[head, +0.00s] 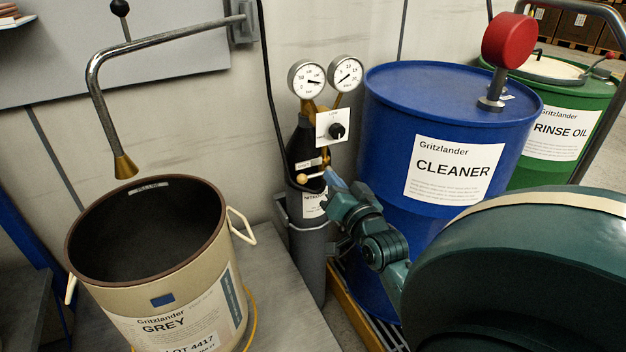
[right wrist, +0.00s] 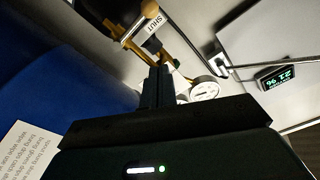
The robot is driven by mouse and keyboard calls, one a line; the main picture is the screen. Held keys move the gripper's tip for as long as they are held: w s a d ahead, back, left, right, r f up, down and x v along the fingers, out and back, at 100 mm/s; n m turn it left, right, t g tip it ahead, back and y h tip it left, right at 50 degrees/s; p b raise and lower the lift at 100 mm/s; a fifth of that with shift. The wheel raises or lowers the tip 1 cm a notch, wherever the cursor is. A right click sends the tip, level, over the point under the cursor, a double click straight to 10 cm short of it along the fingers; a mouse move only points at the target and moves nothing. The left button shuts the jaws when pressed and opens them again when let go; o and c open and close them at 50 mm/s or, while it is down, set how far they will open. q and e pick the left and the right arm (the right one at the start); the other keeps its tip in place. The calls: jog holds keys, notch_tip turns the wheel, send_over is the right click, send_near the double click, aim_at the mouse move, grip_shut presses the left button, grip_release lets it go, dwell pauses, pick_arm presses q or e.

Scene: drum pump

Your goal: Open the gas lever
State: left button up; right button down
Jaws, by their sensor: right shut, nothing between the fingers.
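The gas lever (head: 303,178) is a small brass handle with a round knob, low on the brass fitting of the dark gas cylinder (head: 311,263). My right gripper (head: 332,178) is shut and empty, just right of the lever. In the right wrist view its fingers (right wrist: 160,72) point up towards the brass fitting. I cannot tell if they touch it. My left gripper is not in view.
Two round gauges (head: 307,78) and a white plate with a black knob (head: 337,131) sit above the lever. A blue CLEANER drum (head: 390,150) stands close on the right, with a green drum (head: 560,140) behind. An open beige pail (head: 160,290) stands left under a bent spout (head: 92,70).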

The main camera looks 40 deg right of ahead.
aim_at(316, 176)
jog(key=w, duration=0.2)
jog(key=w+f+b, duration=0.1)
jog(key=w, duration=0.1)
jog(key=w+f, duration=0.1)
jog(key=w, duration=0.1)
jog(key=shift+d+f, duration=0.1)
jog(key=shift+d, duration=0.3)
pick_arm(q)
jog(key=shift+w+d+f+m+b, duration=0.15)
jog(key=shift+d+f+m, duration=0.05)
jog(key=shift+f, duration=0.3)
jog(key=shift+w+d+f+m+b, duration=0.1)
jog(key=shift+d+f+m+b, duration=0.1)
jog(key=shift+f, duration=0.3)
pick_arm(e)
jog(key=shift+w+a+f, duration=0.25)
jog(key=shift+w+f, duration=0.05)
jog(key=shift+f, duration=0.1)
